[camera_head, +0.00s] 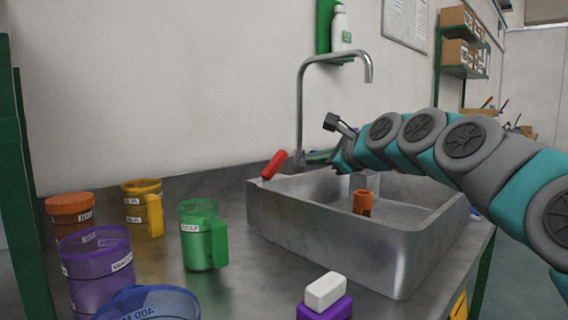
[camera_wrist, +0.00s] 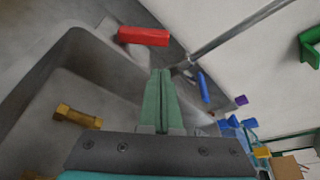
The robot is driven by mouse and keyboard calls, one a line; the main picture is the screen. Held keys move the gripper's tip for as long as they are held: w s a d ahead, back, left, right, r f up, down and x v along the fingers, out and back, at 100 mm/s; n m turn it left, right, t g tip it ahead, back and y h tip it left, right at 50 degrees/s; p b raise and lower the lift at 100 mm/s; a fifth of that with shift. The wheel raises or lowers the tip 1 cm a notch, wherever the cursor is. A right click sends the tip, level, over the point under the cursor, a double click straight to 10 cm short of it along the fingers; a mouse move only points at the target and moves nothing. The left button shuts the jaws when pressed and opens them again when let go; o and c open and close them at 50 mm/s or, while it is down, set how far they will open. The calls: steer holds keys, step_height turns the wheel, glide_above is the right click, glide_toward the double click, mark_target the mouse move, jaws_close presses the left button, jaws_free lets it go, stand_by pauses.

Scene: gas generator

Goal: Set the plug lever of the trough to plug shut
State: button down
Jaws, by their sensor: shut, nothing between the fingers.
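The steel trough (camera_head: 340,235) stands on the bench, and its basin also shows in the wrist view (camera_wrist: 85,65). A red handle (camera_head: 273,165), probably the plug lever, tilts up at the trough's back left rim. It also shows in the wrist view (camera_wrist: 143,36), just beyond my fingertips. An orange-brown fitting (camera_head: 363,203) is in the basin and looks brass in the wrist view (camera_wrist: 78,116). My gripper (camera_wrist: 160,74) is shut and empty, with a visible gap to the red handle. In the head view my arm mostly hides the gripper behind the trough's back rim.
A curved steel tap (camera_head: 299,105) rises behind the trough, close to my gripper. A green jug (camera_head: 196,245), a purple jug (camera_head: 97,280) and other containers stand left. White (camera_head: 325,291) and purple (camera_head: 325,311) blocks lie in front. Blue items (camera_wrist: 204,88) lie right of my fingers.

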mark_target(285, 155)
steer(key=x, duration=1)
steer(key=shift+r, duration=0.1)
steer(key=shift+s+a+r+n+t, duration=0.1)
steer(key=shift+s+r+n+t, duration=0.05)
steer(key=shift+r+n+t, duration=0.2)
stand_by(0.5)
steer(key=shift+r+h, duration=0.15)
steer(key=shift+h, duration=0.15)
steer(key=shift+s+a+r+n+t, duration=0.4)
steer(key=shift+r+n+t, duration=0.05)
steer(key=shift+n, duration=0.6)
steer(key=n, duration=0.1)
steer(key=s+a+r+n+b, duration=0.1)
steer(key=n+t, duration=0.1)
steer(key=shift+s+a+r+b, duration=0.25)
steer(key=shift+s+a+b, duration=0.05)
steer(key=shift+a, duration=0.05)
steer(key=shift+s+a+r+n+t+b, duration=0.15)
steer(key=shift+s+a+n+t+b, duration=0.2)
steer(key=shift+n, duration=0.3)
steer(key=shift+s+a+r+n+t+b, duration=0.2)
steer(key=shift+n+b, duration=0.25)
steer(key=shift+n, duration=0.2)
steer(key=shift+s+d, duration=0.1)
